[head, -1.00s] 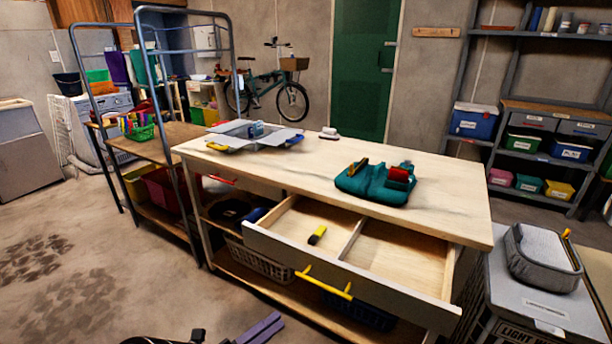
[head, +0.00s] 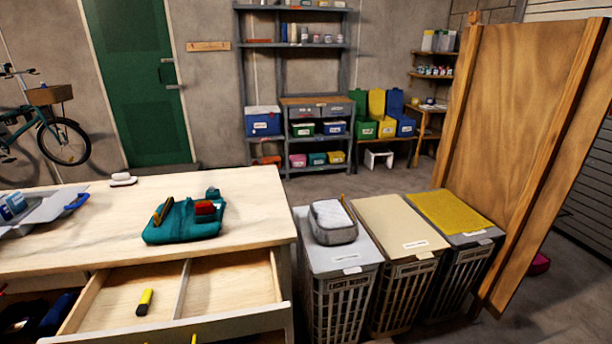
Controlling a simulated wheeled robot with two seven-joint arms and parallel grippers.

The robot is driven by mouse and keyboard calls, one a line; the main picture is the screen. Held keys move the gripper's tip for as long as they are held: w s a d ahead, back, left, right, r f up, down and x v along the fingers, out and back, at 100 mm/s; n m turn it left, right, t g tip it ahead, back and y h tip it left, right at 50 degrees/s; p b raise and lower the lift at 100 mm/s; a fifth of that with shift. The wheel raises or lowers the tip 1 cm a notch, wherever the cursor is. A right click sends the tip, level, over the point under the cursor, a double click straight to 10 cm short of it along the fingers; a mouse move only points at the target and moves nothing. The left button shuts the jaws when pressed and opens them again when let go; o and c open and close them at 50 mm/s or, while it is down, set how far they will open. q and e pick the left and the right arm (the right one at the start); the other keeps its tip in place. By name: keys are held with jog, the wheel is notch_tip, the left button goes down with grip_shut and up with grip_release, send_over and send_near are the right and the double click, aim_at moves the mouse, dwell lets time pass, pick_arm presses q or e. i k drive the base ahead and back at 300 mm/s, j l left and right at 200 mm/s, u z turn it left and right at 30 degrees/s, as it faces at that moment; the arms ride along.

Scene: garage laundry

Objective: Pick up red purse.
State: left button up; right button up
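A small dark red or pink object (head: 540,264) lies on the floor at the right, partly hidden behind the wooden panel; it may be the red purse, but too little shows to be sure. A small red item (head: 205,208) sits on a teal cloth pouch (head: 185,222) on the workbench; it looks like a block or wallet, and I cannot tell exactly what it is. Neither of my grippers shows in the head view.
The wooden workbench (head: 255,190) has an open drawer (head: 225,290) holding a yellow-black tool (head: 145,301). Lidded hampers, one with a grey case (head: 333,222), stand between the bench and a tall wooden panel (head: 525,130). Open floor lies behind the hampers.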

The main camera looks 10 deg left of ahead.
aim_at(205, 208)
jog(key=u, duration=1.3)
